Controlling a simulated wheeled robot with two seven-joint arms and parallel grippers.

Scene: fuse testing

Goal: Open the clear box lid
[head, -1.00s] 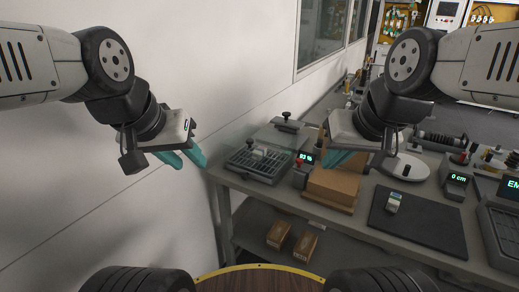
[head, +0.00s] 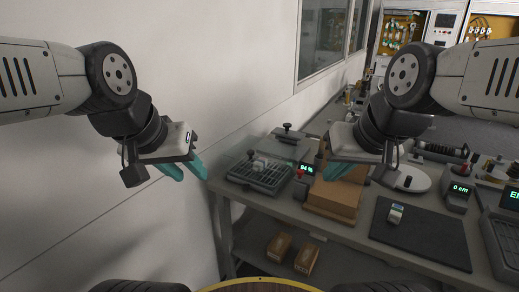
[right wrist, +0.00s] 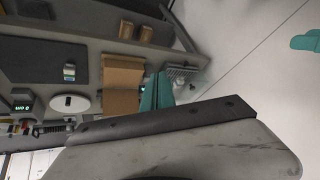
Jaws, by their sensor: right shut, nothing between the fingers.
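A grey slotted box (head: 257,181) stands at the near left end of the workbench. A faint clear lid with a dark knob (head: 250,153) seems to cover it; its edges are hard to make out. The box also shows small in the right wrist view (right wrist: 187,73).
A brown carton (head: 333,194) stands right of the box. A grey unit with a black knob (head: 287,141) sits behind it. A dark mat (head: 420,232) lies further right. Two small cartons (head: 279,247) are on the lower shelf. A wall rises at the left.

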